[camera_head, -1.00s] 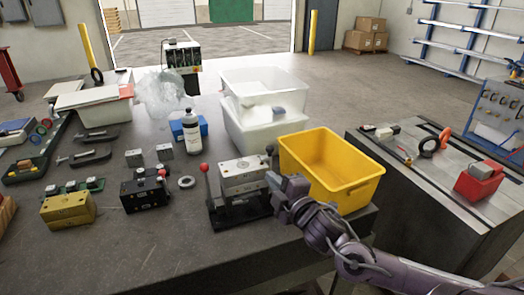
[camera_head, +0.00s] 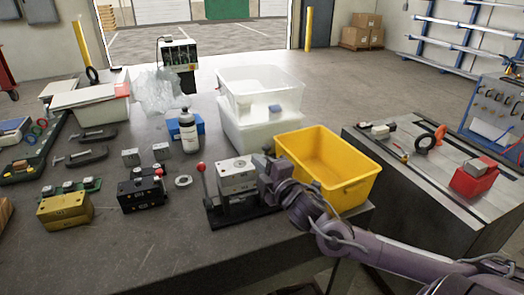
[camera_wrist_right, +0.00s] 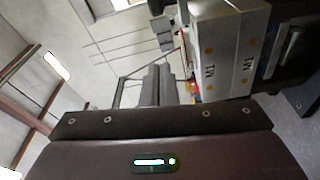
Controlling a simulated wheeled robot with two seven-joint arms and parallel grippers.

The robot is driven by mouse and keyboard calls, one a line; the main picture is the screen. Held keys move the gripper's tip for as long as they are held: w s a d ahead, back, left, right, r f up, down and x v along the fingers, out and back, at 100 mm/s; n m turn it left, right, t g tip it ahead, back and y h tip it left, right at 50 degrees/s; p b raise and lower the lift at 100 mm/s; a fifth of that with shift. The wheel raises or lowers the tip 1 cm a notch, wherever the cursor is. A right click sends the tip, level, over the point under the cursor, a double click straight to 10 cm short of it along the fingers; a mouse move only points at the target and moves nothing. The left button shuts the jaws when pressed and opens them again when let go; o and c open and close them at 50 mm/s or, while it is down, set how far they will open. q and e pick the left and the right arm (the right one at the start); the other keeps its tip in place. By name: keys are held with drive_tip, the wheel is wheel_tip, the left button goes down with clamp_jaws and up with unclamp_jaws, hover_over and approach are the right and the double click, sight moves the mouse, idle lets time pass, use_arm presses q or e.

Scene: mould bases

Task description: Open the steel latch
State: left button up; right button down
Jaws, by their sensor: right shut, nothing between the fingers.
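The steel mould base (camera_head: 237,175) is a grey two-part block on a black stand (camera_head: 245,208) at the table's front right. A lever with a red knob (camera_head: 202,168) rises at its left side. My right gripper (camera_head: 264,168) is shut and empty, close against the block's right side; I cannot tell whether it touches. It hides most of that side, including any latch part there. In the right wrist view the marked steel block (camera_wrist_right: 228,50) stands at upper right, beside the shut fingers (camera_wrist_right: 157,86). My left gripper is not in view.
A yellow bin (camera_head: 322,160) stands just behind and right of my gripper. A black mould base (camera_head: 140,193), a brass one (camera_head: 64,211) and a steel ring (camera_head: 183,181) lie to the left. White bins (camera_head: 262,125) stand behind.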

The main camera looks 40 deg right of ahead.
sight(248, 165)
drive_tip(key=w, duration=0.2)
drive_tip(key=w+p, duration=0.1)
drive_tip(key=w, duration=0.3)
drive_tip(key=shift+d+r+p, duration=0.2)
drive_tip(key=shift+r+p, duration=0.05)
drive_tip(key=shift+p, duration=0.1)
drive_tip(key=d, duration=0.1)
drive_tip(key=s+p, duration=0.1)
drive_tip(key=d, duration=0.1)
drive_tip(key=shift+s+d+f+p, duration=0.15)
drive_tip(key=shift+d+f+p, duration=0.15)
drive_tip(key=shift+d+f, duration=0.05)
drive_tip(key=shift+s+d, duration=0.25)
drive_tip(key=shift+d, duration=0.15)
drive_tip(key=shift+w+f, duration=0.1)
drive_tip(key=shift+f, duration=0.05)
